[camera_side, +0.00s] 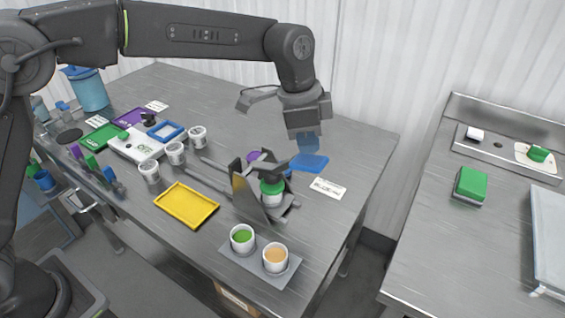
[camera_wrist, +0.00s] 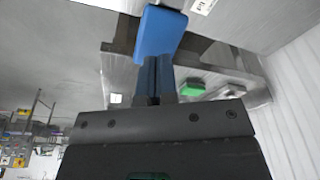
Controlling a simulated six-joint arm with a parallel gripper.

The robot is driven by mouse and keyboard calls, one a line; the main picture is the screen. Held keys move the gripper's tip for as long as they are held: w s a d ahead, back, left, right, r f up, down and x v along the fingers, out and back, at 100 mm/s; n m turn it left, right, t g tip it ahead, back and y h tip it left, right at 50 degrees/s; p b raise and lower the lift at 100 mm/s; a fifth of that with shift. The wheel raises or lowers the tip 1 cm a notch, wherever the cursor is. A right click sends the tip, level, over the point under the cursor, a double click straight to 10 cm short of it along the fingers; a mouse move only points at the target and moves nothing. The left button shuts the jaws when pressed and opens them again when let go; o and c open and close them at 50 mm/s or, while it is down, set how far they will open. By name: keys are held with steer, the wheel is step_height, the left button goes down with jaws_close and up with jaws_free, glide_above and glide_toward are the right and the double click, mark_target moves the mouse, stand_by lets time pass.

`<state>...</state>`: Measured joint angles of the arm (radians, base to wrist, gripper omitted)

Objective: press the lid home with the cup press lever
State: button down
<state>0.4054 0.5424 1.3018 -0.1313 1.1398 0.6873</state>
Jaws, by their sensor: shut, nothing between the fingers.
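The cup press (camera_side: 240,188) is a dark frame near the middle of the steel table. A white cup (camera_side: 272,201) with a green lid (camera_side: 271,186) stands in it, under its dark upper part. I cannot tell whether the lid is fully seated. A flat blue piece (camera_side: 310,162) is beside the press on the right; whether it belongs to the lever is unclear. My gripper (camera_side: 308,146) is shut and empty, with blue fingers just above the blue piece. In the wrist view, my fingers (camera_wrist: 158,68) point at the blue piece (camera_wrist: 158,32); contact cannot be told.
Two filled cups (camera_side: 242,238) (camera_side: 275,258) stand on a grey tray (camera_side: 285,277) in front of the press. A yellow tray (camera_side: 188,206) and several white cups (camera_side: 175,153) are to the left. A white label card (camera_side: 328,188) lies right of the press.

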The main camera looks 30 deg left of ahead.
mark_target(307, 160)
steer(key=shift+f, duration=0.15)
steer(key=shift+x, duration=1.05)
steer(key=shift+s+a+f, duration=0.1)
steer(key=shift+a+f, duration=0.1)
steer(key=shift+x, duration=1.5)
steer(key=shift+s+a+f, duration=0.1)
steer(key=shift+s+f, duration=0.05)
steer(key=shift+f, duration=0.15)
stand_by(0.6)
steer(key=shift+w+d+v, duration=0.1)
steer(key=shift+v, duration=0.9)
steer(key=shift+w+d+v, duration=0.1)
steer(key=shift+d+v, duration=0.05)
steer(key=shift+v, duration=0.9)
steer(key=shift+w+d+v, duration=0.1)
steer(key=shift+v, duration=0.9)
steer(key=shift+r, duration=0.1)
